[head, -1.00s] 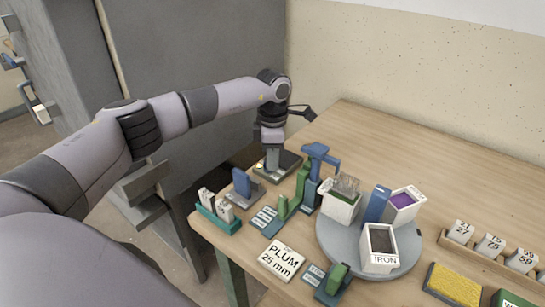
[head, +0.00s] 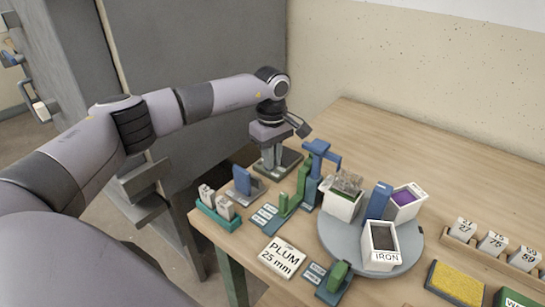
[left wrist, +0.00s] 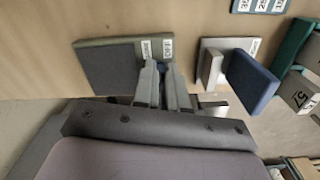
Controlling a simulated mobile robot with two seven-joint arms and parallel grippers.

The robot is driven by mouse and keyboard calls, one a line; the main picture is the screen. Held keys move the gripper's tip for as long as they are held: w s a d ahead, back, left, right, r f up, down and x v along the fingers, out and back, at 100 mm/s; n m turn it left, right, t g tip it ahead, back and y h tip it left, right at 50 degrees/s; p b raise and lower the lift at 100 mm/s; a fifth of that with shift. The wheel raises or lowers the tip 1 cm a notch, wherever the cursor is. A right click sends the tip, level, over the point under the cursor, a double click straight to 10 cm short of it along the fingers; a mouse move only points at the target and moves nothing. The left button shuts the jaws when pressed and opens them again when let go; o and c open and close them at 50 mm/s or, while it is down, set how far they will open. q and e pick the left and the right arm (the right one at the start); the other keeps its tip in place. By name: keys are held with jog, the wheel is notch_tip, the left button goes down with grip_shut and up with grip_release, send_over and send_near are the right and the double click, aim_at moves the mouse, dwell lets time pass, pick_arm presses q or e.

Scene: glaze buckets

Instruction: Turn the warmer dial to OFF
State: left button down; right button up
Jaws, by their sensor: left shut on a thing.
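The warmer (head: 290,160) is a low dark plate at the table's far left edge. In the left wrist view the warmer (left wrist: 108,68) has a flat dark top, a greenish rim and two small white labels, too small to read surely. My left gripper (head: 271,165) points down at the warmer's front part. In the left wrist view my left gripper (left wrist: 164,68) has its fingers close together beside the labels, shut on the warmer dial. The fingers hide the dial, so its setting cannot be read. My right gripper is out of view.
A blue upright block on a grey stand (head: 243,181) is close by on the left. A blue post with an arm (head: 318,160) stands to the right. A round grey turntable (head: 338,246) carries white buckets. The table behind is clear.

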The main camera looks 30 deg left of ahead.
pick_arm(q)
jog(key=shift+r+m, duration=0.1)
jog(key=shift+m, duration=1)
jog(key=c, duration=1.2)
grip_release()
jog(key=shift+s, duration=0.1)
notch_tip(320, 180, up, 7)
jog(key=shift+r, duration=0.1)
